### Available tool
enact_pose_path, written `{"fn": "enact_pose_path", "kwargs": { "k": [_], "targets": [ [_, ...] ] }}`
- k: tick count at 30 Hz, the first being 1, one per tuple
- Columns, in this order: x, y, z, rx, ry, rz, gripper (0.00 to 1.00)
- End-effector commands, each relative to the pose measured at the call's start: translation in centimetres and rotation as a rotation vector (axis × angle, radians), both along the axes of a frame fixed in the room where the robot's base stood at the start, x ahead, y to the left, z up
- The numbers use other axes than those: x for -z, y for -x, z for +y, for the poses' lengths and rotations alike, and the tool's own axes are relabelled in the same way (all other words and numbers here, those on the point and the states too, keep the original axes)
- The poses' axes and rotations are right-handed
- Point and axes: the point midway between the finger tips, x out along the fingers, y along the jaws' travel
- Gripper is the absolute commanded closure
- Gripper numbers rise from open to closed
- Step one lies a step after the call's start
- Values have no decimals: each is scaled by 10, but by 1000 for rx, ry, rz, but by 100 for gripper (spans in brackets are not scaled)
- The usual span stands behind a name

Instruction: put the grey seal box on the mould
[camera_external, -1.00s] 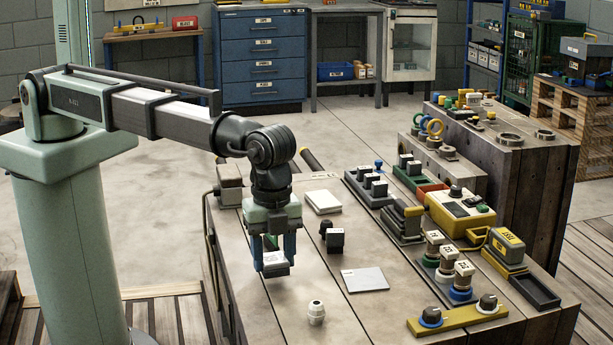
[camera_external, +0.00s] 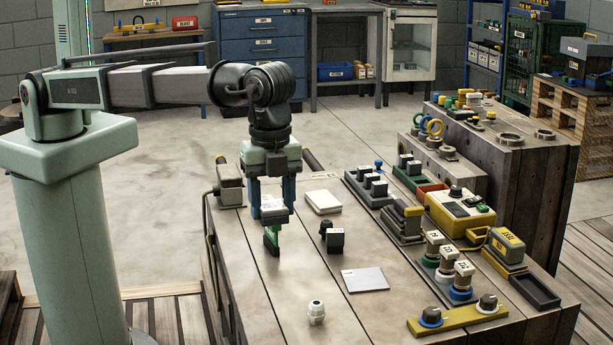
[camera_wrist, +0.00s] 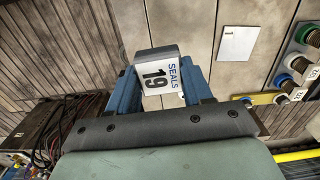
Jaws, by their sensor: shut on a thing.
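My gripper (camera_external: 272,205) is shut on the grey seal box (camera_external: 274,214) and holds it above the wooden bench. In the wrist view the seal box (camera_wrist: 157,76) shows a white label reading "SEALS 19" between my blue fingers, with a dark grey end. A green block (camera_external: 272,239) shows just below the box in the external view; I cannot tell whether they touch. No thing in view is clearly marked as the mould. A pale flat plate (camera_external: 364,279) lies on the bench right of my gripper; it also shows in the wrist view (camera_wrist: 238,43).
A white block (camera_external: 323,202) and a small black part (camera_external: 334,240) are near my gripper. A white fitting (camera_external: 316,312) stands at the front. Trays, a yellow control box (camera_external: 460,212) and labelled connectors (camera_external: 463,276) crowd the right side. Bare planks lie between.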

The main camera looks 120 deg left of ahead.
Motion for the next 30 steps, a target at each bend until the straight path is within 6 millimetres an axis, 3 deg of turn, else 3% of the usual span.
{"fn": "enact_pose_path", "kwargs": {
  "k": [4,11,20,30],
  "targets": [
    [-26,-1,0,0,1,-2,80],
    [-23,1,54,-69,0,0,80],
    [-23,13,152,-198,0,0,80],
    [-23,45,270,-360,0,0,80]
  ]
}}
